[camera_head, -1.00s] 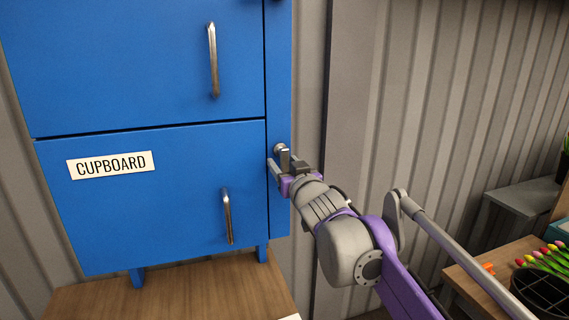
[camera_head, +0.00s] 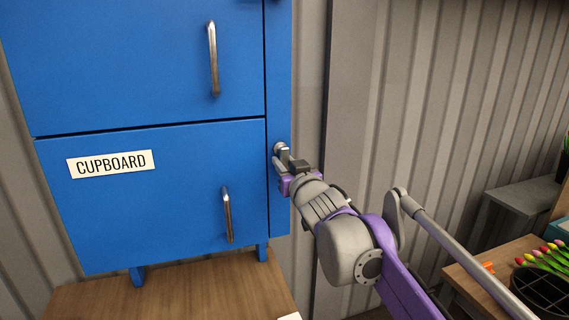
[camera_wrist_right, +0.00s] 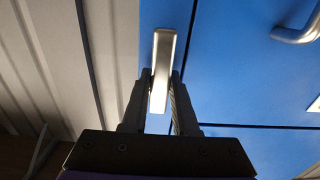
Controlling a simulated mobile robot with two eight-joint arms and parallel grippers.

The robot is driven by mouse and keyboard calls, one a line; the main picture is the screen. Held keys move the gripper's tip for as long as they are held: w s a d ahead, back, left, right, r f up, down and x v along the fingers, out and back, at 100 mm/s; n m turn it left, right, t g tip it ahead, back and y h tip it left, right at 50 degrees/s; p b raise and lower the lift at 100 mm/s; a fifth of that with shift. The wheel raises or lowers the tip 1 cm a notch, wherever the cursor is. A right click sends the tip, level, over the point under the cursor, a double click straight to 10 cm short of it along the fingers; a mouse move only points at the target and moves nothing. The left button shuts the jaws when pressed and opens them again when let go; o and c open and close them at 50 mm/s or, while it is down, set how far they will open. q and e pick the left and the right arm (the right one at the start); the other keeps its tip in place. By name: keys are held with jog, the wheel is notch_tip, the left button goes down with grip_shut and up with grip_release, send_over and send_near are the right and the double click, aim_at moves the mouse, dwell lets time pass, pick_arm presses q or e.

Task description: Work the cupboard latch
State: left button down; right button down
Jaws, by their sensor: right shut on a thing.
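The blue cupboard (camera_head: 165,185) has a lower door with a white CUPBOARD label (camera_head: 111,164). The metal latch (camera_head: 280,148) sits on the blue strip at the right of the doors, its lever hanging about upright. In the right wrist view the latch lever (camera_wrist_right: 164,60) is a plain metal bar running between my fingers. My right gripper (camera_head: 287,167) is shut on the latch lever, near its lower end; the fingers also show in the right wrist view (camera_wrist_right: 160,92). The lower door looks closed. My left gripper is not in view.
The lower door has a bar handle (camera_head: 227,215), and the upper door has another (camera_head: 213,58). A wooden surface (camera_head: 180,290) lies below the cupboard. At the right are tulips (camera_head: 553,257) and a dark round basket (camera_head: 541,288) on a table. Corrugated wall stands behind.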

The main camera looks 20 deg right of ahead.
jog(key=shift+m, duration=0.3)
dwell(0.8)
jog(key=m, duration=0.2)
jog(key=shift+a+m, duration=0.35)
jog(key=shift+m, duration=0.05)
jog(key=m, duration=0.4)
jog(key=shift+a+r+m, duration=0.3)
jog(key=shift+a+r, duration=0.05)
jog(key=shift+a, duration=0.05)
jog(key=m, duration=0.3)
jog(key=r+m, duration=0.1)
jog(key=m, duration=0.1)
jog(key=shift+a+p, duration=0.35)
jog(key=shift+p, duration=0.05)
jog(key=shift+r+m+p, duration=0.2)
jog(key=shift+m, duration=1)
jog(key=shift+r+m+p, duration=0.15)
jog(key=shift+r+m, duration=0.05)
jog(key=shift+m, duration=1)
jog(key=c, duration=0.7)
grip_release()
jog(key=shift+s, duration=0.2)
jog(key=s+b, duration=0.1)
jog(key=s, duration=0.9)
jog(key=shift+s+d, duration=0.1)
jog(key=shift+s, duration=0.2)
